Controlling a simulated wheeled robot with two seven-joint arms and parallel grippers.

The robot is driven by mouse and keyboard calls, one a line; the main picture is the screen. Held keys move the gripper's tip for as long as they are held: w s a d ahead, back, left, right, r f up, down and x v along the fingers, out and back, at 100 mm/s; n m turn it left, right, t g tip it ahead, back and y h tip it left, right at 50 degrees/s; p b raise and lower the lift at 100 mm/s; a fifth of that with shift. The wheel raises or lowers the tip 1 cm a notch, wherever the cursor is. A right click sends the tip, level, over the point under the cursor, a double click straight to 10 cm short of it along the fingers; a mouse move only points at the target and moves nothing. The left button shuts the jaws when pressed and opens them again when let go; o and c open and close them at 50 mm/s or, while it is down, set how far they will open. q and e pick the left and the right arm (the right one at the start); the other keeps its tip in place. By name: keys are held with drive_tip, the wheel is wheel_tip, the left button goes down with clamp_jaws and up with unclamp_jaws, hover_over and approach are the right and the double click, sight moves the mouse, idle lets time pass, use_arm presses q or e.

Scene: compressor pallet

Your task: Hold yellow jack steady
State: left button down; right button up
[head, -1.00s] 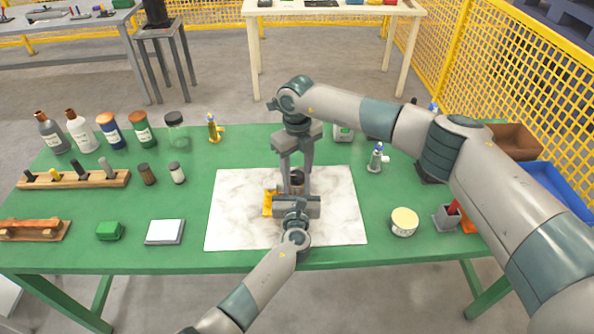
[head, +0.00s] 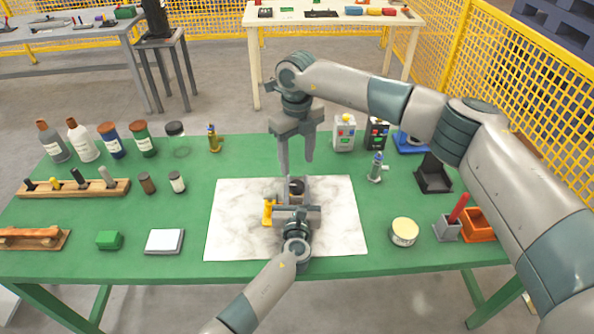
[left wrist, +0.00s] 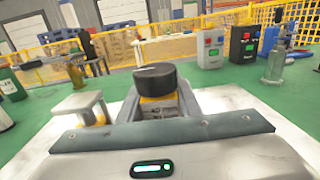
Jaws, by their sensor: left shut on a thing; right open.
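The yellow jack (left wrist: 157,106) stands on the white marbled mat (head: 235,230). Its round black top (left wrist: 155,79) shows between the jaws of my left gripper in the left wrist view, with a yellow body beneath. In the head view the black top (head: 296,186) shows just beyond my left gripper (head: 296,200), which is shut on the jack and hides most of it. A yellow part (head: 268,211) shows left of that gripper; I cannot tell whether it belongs to the jack. My right gripper (head: 296,165) is open and empty above and behind the jack, fingers pointing down.
Bottles (head: 112,141) and a wooden rack (head: 75,187) stand on the left of the green table (head: 190,220). A round tin (head: 404,232), a small grey valve (head: 376,168) and an orange bin (head: 478,226) are on the right. The mat around the jack is mostly clear.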

drive_tip(key=shift+r, duration=1.9)
use_arm(q)
drive_tip(key=c, duration=1.2)
unclamp_jaws()
drive_tip(key=shift+s, duration=0.1)
drive_tip(key=s, duration=1.1)
drive_tip(key=shift+s+a, duration=0.4)
use_arm(e)
drive_tip(key=shift+f, duration=0.1)
